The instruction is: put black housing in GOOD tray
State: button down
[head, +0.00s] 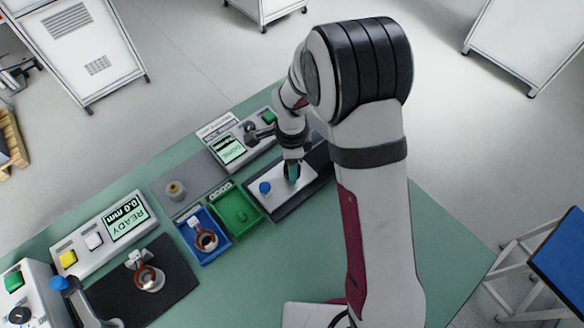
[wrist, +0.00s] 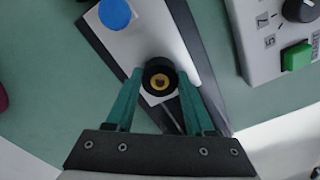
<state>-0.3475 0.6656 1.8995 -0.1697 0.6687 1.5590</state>
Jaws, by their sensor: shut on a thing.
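The black housing (wrist: 151,66) is a short round black part with a brass-coloured centre, seen end-on in the wrist view. My gripper (wrist: 160,78) is shut on it, with one teal finger on each side. Beneath it lies a white plate on a dark base, and I cannot tell whether the housing touches the plate. In the head view my gripper (head: 292,172) is over the right part of that plate, and the housing is hidden there. A green tray (head: 237,211) and a blue tray (head: 216,254) stand to the left. I cannot read a GOOD label on either.
The plate carries a blue button (head: 265,187). The blue tray holds a copper-wound stator (head: 207,241); the green tray looks mostly empty. A grey mat (head: 190,170) bears a small round part. A tester with a green button (head: 269,117) stands behind.

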notch_tip(320, 180, up, 10)
jog(key=f, duration=0.1)
jog(key=s+a+n, duration=0.2)
jog(key=n, duration=0.1)
jog(key=s+a+n, duration=0.2)
jog(key=n, duration=0.1)
jog(key=s+a+f+n, duration=0.1)
jog(key=s+a+n, duration=0.1)
jog(key=n, duration=0.1)
jog(key=shift+a+f, duration=0.1)
jog(key=shift+a, duration=0.25)
jog(key=s+a+n, duration=0.1)
jog(key=s+n, duration=0.1)
jog(key=n, duration=0.1)
jog(key=s+a+f+n, duration=0.1)
jog(key=n, duration=0.2)
jog(key=s+a+f+n, duration=0.1)
jog(key=s+a+n, duration=0.1)
jog(key=shift+s+n, duration=0.35)
jog(key=shift+n, duration=0.05)
send_over(241, 216)
jog(key=shift+f, duration=2.3)
jog(key=shift+f, duration=0.1)
jog(key=shift+f, duration=0.95)
jog(key=shift+f, duration=0.1)
jog(key=shift+f, duration=0.25)
jog(key=shift+c, duration=0.9)
grip_release()
